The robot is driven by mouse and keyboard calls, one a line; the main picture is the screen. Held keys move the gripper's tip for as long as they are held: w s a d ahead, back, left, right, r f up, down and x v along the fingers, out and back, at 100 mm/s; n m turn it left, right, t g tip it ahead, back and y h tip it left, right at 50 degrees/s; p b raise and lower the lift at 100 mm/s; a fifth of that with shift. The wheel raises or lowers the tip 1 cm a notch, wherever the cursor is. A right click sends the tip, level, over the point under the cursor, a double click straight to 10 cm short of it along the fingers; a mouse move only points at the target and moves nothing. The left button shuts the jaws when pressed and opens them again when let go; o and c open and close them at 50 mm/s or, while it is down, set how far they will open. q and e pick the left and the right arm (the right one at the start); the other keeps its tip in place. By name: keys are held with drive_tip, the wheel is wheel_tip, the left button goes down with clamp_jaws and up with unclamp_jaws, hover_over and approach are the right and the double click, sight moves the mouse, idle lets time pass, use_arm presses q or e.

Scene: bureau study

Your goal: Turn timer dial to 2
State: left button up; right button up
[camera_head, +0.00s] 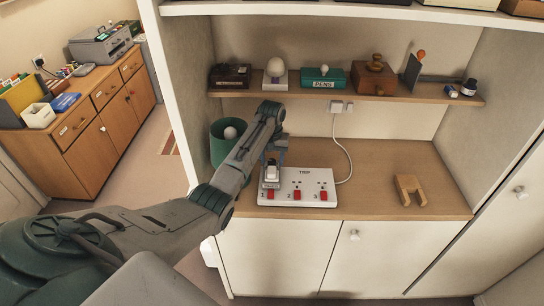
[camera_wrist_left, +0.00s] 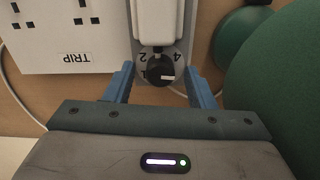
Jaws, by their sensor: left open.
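A timer (camera_head: 271,173) with a white body stands on the left end of a white power strip (camera_head: 312,178) marked TRIP. In the left wrist view the timer body (camera_wrist_left: 158,20) is at the top centre. Its dial (camera_wrist_left: 158,68) has a black knob with a white mark and is ringed by numbers; 2 and 4 are readable there. My left gripper (camera_head: 273,157) is over the timer; in the wrist view its blue fingers (camera_wrist_left: 162,84) are open on either side of the knob, apparently not touching it. The dial face is hidden in the head view.
The strip has red switches numbered 1 to 3 and a white cable (camera_head: 350,160) to a wall socket. A green bin (camera_head: 222,143) stands close left of my left arm. A shelf (camera_head: 340,96) with desk items is above. A wooden notched block (camera_head: 409,188) lies right; the desk between is clear.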

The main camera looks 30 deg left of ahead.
use_arm(q)
drive_tip(key=shift+s, duration=0.1)
drive_tip(key=c, duration=1)
drive_tip(key=shift+m, duration=0.5)
drive_tip(key=m, duration=0.3)
drive_tip(key=shift+m, duration=0.4)
use_arm(e)
drive_tip(key=shift+s, duration=1.05)
use_arm(q)
drive_tip(key=o, duration=1)
use_arm(e)
drive_tip(key=shift+s, duration=0.1)
